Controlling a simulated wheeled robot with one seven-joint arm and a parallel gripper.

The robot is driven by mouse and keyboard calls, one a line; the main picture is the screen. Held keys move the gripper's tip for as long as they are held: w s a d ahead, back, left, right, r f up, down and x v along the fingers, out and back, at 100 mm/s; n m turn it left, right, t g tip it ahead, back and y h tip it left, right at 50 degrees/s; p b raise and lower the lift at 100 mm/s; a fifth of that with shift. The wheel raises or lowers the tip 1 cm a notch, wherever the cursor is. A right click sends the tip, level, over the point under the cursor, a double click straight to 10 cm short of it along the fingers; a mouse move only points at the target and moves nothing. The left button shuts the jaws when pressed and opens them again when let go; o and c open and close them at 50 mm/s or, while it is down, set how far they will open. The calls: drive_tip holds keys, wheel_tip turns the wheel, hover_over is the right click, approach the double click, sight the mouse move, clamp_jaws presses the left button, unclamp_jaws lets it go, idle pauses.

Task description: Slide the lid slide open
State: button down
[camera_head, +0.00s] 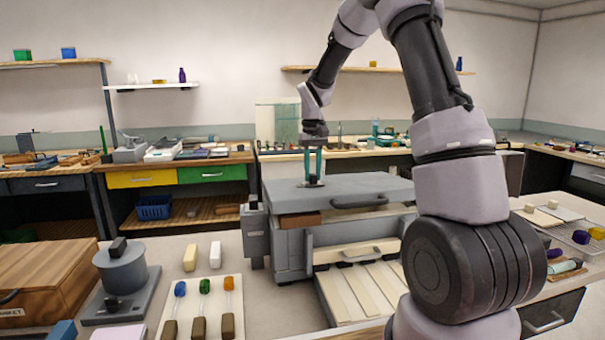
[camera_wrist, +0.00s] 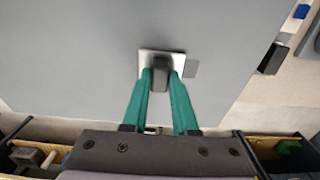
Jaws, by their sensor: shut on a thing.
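The lid slide is a flat grey lid (camera_head: 348,191) on top of a grey box-shaped unit (camera_head: 290,249) in the middle of the head view. It fills much of the wrist view as a grey plate (camera_wrist: 70,60). A small dark knob (camera_wrist: 158,84) on a light square plate stands on the lid. My gripper (camera_head: 312,182) points down over the lid's left part. In the wrist view its green fingers (camera_wrist: 160,80) are shut on the knob, one on each side. The knob is partly hidden between the fingertips.
A wooden box (camera_head: 45,283) and a grey round device (camera_head: 121,270) stand at the front left. A white board (camera_head: 207,309) with coloured-handled rods lies in front. A slatted tray (camera_head: 362,293) sticks out at the unit's front. My arm covers the right side.

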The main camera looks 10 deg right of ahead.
drive_tip(key=shift+d, duration=0.55)
drive_tip(key=c, duration=0.7)
unclamp_jaws()
drive_tip(key=shift+r, duration=0.1)
wheel_tip(320, 180, up, 11)
drive_tip(key=shift+f, duration=0.15)
